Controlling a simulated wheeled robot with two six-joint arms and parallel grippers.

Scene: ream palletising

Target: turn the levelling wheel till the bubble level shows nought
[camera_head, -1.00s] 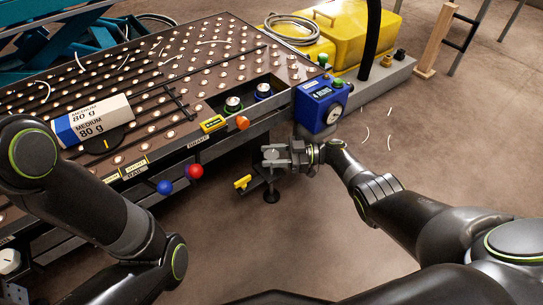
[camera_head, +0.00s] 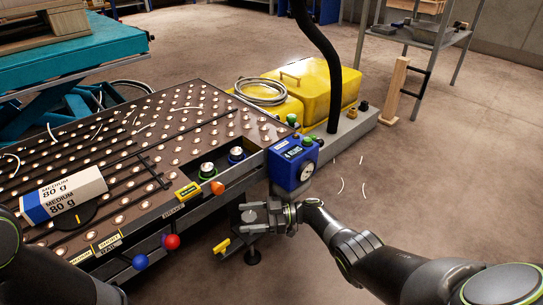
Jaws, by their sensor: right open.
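The levelling wheel seems to be the small grey disc (camera_head: 249,215) at the table's near right corner, above a dark foot (camera_head: 252,257) on the floor. My right gripper (camera_head: 251,217) is open, with its fingers pointing left at the disc. The disc appears between the fingertips; I cannot tell whether they touch it. A small yellow gauge-like block (camera_head: 187,192) on the table's front edge may be the bubble level; its reading is too small to make out. My left arm shows at the left edge, with its gripper out of view.
The roller-ball table (camera_head: 150,170) carries a blue-and-white ream (camera_head: 64,195). A blue box with a dial (camera_head: 293,163) stands just behind my right gripper. Red (camera_head: 171,241) and blue (camera_head: 140,262) knobs and a yellow handle (camera_head: 221,246) stick out at the front.

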